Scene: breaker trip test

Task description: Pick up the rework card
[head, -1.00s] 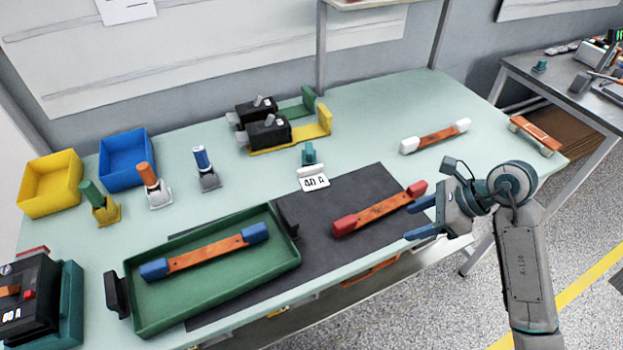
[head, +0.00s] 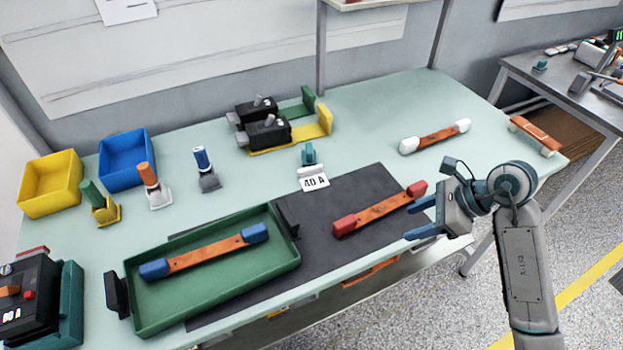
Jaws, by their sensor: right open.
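An orange flat piece (head: 536,133) rests on a pale support near the right end of the table; it may be the rework card, but no lettering on it can be read. A small white card marked 40 A (head: 315,183) stands in a teal clip (head: 308,154) at the back edge of the dark mat. My right gripper (head: 415,219) is open and empty. Its fingers point left, near the right end of a copper bar with red ends (head: 380,209), to the front left of the orange piece. My left gripper is not in view.
A green tray (head: 160,323) holds a blue-ended bar. A white-ended bar (head: 436,138) lies behind my right gripper. Black breakers (head: 268,133), coloured-handled tools (head: 205,170), yellow (head: 50,187) and blue (head: 127,157) bins stand farther left. The back right of the table is mostly clear.

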